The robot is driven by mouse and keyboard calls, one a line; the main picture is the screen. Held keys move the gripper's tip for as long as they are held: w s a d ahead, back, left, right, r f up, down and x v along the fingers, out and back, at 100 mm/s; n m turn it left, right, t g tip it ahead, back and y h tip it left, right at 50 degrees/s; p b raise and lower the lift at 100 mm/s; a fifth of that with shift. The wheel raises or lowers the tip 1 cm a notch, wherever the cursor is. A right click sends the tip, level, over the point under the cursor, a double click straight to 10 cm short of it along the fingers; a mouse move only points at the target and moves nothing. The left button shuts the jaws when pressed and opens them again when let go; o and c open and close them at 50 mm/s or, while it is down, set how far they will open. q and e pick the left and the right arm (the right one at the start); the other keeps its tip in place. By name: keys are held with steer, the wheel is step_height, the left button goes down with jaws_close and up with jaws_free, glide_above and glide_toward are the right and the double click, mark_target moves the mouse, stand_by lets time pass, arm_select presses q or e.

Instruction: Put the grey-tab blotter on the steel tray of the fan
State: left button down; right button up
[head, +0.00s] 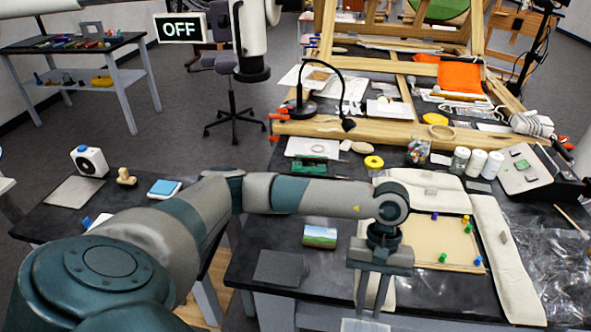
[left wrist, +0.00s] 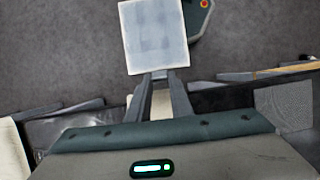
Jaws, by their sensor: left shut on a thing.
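My left gripper (head: 374,308) points down at the near edge of the dark table and is shut on the blotter (head: 364,326), which shows only as a pale strip at the bottom of the head view. In the left wrist view the blotter (left wrist: 154,38) is a whitish square sheet, held by its small grey tab (left wrist: 158,75) between the fingertips (left wrist: 158,79). The white fan (head: 90,160) with a dark round face stands on the left table. The flat grey steel tray (head: 74,192) lies in front of it, bare. My right gripper is not in view.
A wooden stamp (head: 125,177) and a blue-topped pad (head: 164,188) are right of the tray. Near my gripper are a pinned board (head: 432,236), pale padded weights (head: 508,262), a small landscape picture (head: 320,236) and a dark square plate (head: 279,267). A gap separates the tables.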

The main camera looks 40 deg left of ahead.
arm_select(q)
steer(key=s+a+f+m, duration=0.1)
steer(key=m, duration=0.1)
steer(key=s+a+m+y, duration=0.1)
steer(key=m, duration=0.1)
steer(key=s+a+f+m+g+y, duration=0.1)
steer(key=m, duration=0.1)
steer(key=shift+a+f, duration=0.3)
steer(key=shift+a, duration=0.1)
steer(key=shift+s+a, duration=0.1)
steer(key=shift+a, duration=0.05)
